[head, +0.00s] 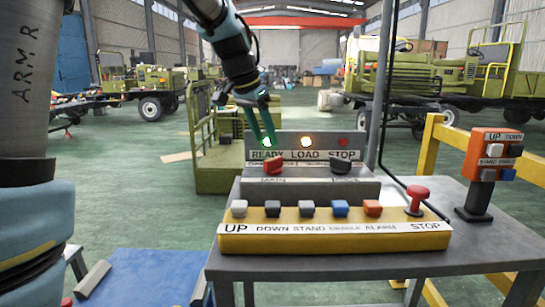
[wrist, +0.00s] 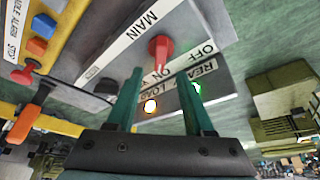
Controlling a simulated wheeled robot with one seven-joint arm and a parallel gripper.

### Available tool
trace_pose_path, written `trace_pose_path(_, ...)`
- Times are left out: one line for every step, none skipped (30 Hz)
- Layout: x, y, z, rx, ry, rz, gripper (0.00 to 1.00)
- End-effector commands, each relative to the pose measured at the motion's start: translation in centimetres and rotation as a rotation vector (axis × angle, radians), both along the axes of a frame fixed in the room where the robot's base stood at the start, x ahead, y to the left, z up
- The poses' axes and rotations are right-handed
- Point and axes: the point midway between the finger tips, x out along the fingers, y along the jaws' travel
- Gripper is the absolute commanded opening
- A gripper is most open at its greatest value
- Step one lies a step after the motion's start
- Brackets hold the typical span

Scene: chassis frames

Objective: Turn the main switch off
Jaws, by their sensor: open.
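The main switch is a red rotary knob (head: 273,165) above the MAIN label at the left of the grey switch box (head: 325,188). In the wrist view the red knob (wrist: 161,47) shows beyond my fingertips, its narrow end toward the ON label; OFF is printed to the right of ON. My gripper (head: 267,138) has green fingers and hangs just above and behind the knob. In the wrist view my gripper (wrist: 160,74) is open, its fingers apart with nothing between the tips. The knob appears in line with the gap; I cannot tell the exact distance.
A black knob (head: 342,165) sits right of the red one. The READY lamp (head: 267,142) glows green and the LOAD lamp (head: 306,142) amber. A yellow button box (head: 335,238) with a red STOP mushroom (head: 417,198) stands in front. A pendant (head: 489,160) stands at right.

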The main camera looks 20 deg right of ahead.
Motion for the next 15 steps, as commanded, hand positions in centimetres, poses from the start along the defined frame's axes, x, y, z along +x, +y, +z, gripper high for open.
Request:
trace_pose_path(0.1, -0.4, -1.0, 0.003, 0.003, 0.0, 0.53)
trace_pose_path(0.2, -0.6, -1.5, 0.003, 0.004, 0.0, 0.53)
trace_pose_path(0.3, -0.8, -2.2, 0.003, 0.004, 0.001, 0.53)
trace_pose_path(0.4, -1.0, -2.8, 0.004, 0.004, 0.001, 0.53)
trace_pose_path(0.4, -1.2, -3.2, 0.003, 0.004, 0.002, 0.53)
trace_pose_path(0.5, -1.4, -3.8, 0.002, 0.004, 0.002, 0.53)
trace_pose_path(0.6, -1.6, -4.3, 0.002, 0.003, 0.002, 0.53)
trace_pose_path(0.6, -1.8, -4.7, 0.002, 0.003, 0.002, 0.53)
trace_pose_path(0.7, -2.0, -5.2, 0.001, 0.003, 0.002, 0.53)
trace_pose_path(0.8, -2.1, -5.5, 0.001, 0.003, 0.002, 0.53)
trace_pose_path(0.8, -2.2, -5.8, 0.001, 0.003, 0.002, 0.53)
trace_pose_path(0.9, -2.3, -6.1, 0.001, 0.002, 0.001, 0.53)
trace_pose_path(0.9, -2.4, -6.3, 0.001, 0.001, 0.002, 0.53)
trace_pose_path(0.9, -2.5, -6.5, 0.001, 0.0, 0.002, 0.53)
trace_pose_path(1.0, -2.5, -6.7, 0.001, 0.0, 0.002, 0.53)
